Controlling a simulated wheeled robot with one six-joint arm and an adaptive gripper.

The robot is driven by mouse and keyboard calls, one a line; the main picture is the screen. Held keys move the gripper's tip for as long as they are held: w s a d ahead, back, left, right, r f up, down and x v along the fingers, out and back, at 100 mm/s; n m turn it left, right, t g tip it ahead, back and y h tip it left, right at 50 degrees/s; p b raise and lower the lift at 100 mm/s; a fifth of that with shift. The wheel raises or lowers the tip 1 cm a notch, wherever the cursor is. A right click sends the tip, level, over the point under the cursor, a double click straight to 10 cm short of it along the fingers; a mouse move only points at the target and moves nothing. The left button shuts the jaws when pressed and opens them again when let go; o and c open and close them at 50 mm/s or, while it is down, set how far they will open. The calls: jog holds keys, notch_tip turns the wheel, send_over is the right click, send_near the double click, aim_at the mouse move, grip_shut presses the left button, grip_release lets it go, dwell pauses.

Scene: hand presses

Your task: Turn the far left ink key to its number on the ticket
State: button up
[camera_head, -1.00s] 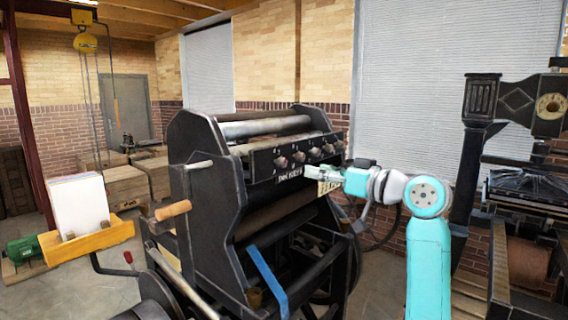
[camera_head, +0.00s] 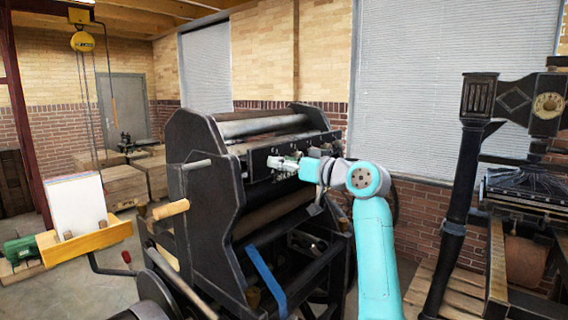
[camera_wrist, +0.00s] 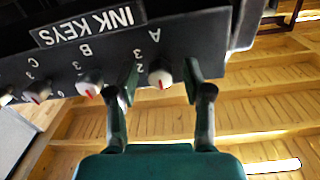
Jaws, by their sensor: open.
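The ink key under letter A (camera_wrist: 159,75) is a pale round knob with a red mark, on the dark key rail (camera_wrist: 60,62). The rail appears upside down in the wrist view. My gripper (camera_wrist: 160,70) is open, with one finger on each side of this key; I cannot tell whether they touch it. In the head view my gripper (camera_head: 277,162) is at the left end of the press's key row and hides the key there. The key under B (camera_wrist: 89,84) is just outside one finger. I cannot make out the ticket.
More keys, including the one under C (camera_wrist: 38,92), continue along the rail. An INK KEYS plate (camera_wrist: 88,25) is above them. The press's black side plate (camera_head: 207,190) stands left of my gripper. Another press (camera_head: 480,130) stands at the right.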

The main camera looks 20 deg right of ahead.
grip_shut()
jog(key=shift+m, duration=0.3)
jog(key=shift+d+f+m+g, duration=0.1)
jog(key=shift+m+g, duration=0.3)
jog(key=shift+m, duration=6.9)
